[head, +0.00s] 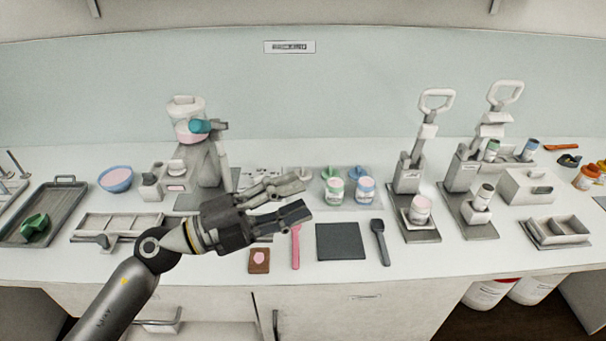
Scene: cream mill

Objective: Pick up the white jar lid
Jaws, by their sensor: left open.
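A pale round piece (300,173) that looks like the white jar lid lies at the left end of a clear tray (350,174); it is small and partly hidden behind my gripper's upper finger. My left gripper (304,196) reaches in from the left, its fingers apart and pointing right, with nothing between them. It appears over the counter in front of that tray. I cannot tell its height or its gap to the lid. My right gripper is not in view.
A jar with a green label (335,192) and one with a blue label (365,190) stand right of my fingertips. A dark mat (341,241), pink spatula (295,247) and grey spatula (380,242) lie in front. Lever presses (408,176) stand to the right.

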